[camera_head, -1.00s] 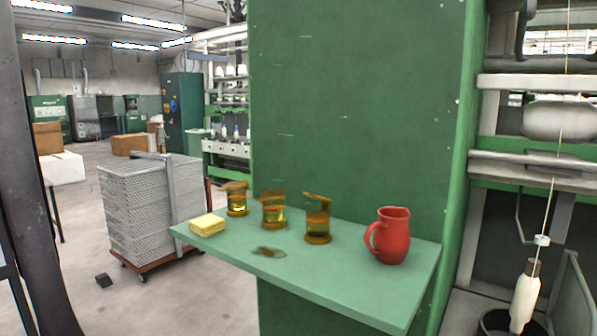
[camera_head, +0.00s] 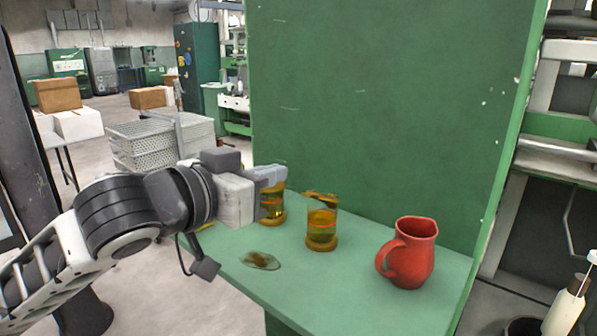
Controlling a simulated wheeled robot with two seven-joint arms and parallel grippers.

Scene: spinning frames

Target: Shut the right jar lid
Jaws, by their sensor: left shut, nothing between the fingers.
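The right jar (camera_head: 322,232) is amber glass with an orange band and stands upright on the green shelf (camera_head: 345,295). Its brown lid (camera_head: 320,197) sits at the top, slanting and apparently not flat on the rim. The middle jar (camera_head: 276,212) stands left of it, partly covered by my left gripper (camera_head: 276,177). My left gripper is shut and empty, in front of the middle jar's top and left of the right jar's lid. Whether it touches the middle jar cannot be told. The left jar is hidden. My right gripper is out of view.
A red mug (camera_head: 412,255) stands right of the right jar. A flat brownish glass disc (camera_head: 261,260) lies in front of the jars. The green wall (camera_head: 390,100) rises close behind. The front middle of the shelf is clear.

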